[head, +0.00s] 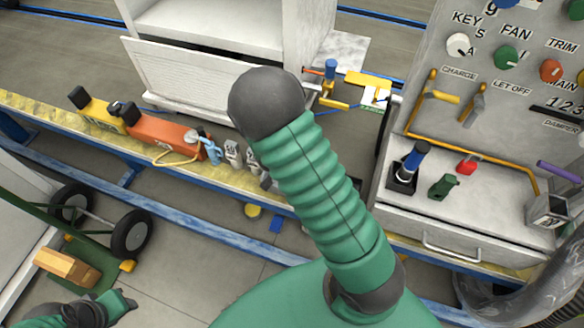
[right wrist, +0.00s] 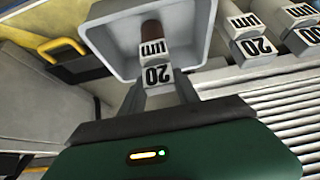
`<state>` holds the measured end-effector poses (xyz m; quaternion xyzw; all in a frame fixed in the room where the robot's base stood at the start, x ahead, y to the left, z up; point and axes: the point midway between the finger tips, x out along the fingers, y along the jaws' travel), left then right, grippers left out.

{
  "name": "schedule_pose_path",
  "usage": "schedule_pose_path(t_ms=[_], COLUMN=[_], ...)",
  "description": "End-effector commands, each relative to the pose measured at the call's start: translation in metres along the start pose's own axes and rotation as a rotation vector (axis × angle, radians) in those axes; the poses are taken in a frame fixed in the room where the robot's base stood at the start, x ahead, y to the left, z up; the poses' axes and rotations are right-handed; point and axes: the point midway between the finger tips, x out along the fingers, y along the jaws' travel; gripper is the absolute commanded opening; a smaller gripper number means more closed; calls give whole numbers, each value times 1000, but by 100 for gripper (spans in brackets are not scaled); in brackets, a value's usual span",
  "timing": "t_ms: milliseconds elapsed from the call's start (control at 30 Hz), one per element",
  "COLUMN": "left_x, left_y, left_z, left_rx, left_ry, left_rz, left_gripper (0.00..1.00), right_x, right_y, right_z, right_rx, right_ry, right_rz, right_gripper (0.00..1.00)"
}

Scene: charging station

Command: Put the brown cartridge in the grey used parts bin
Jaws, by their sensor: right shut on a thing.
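In the right wrist view, the brown cartridge (right wrist: 151,30) has a brown end and a white label reading 20 um. My right gripper (right wrist: 160,88) is shut on it. The cartridge's brown end points into the opening of a light grey bin (right wrist: 196,32). I cannot tell whether it touches the bin. In the head view my green arm fills the middle, and the bin, cartridge and right gripper do not show. My left gripper (head: 118,303) is low at the left edge, and its jaws are unclear.
More labelled grey cartridges (right wrist: 248,45) lie right of the bin, beside a ribbed grey surface (right wrist: 265,95). A grey control panel (head: 500,85) stands at right, and a wheeled cart (head: 128,235) at lower left.

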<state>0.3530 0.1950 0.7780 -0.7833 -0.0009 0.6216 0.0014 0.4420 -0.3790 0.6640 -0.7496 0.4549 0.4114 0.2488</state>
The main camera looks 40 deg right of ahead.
Motion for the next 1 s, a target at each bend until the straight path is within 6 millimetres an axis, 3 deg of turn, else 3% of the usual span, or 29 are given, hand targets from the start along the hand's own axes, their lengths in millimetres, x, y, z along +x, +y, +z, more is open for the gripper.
schedule_pose_path(t_ms=[33,333,367,533,833,1000], left_x=[8,6,6,5,4,-17], left_y=[0,0,0,0,0,0], left_z=[2,2,2,1,1,-4], left_rx=[0,0,0,0,0,0], left_ry=[0,0,0,0,0,0], left_rz=[0,0,0,0,0,0], left_gripper=[36,36,36,36,36,36], right_x=[8,8,8,7,4,-26], right_y=[0,0,0,0,0,-1], right_z=[5,5,5,4,3,-1], right_rx=[2,1,1,1,1,-2], right_ry=[0,0,0,0,1,1], right_rz=[0,0,0,0,-1,-3], right_gripper=[0,0,39,59,59,59])
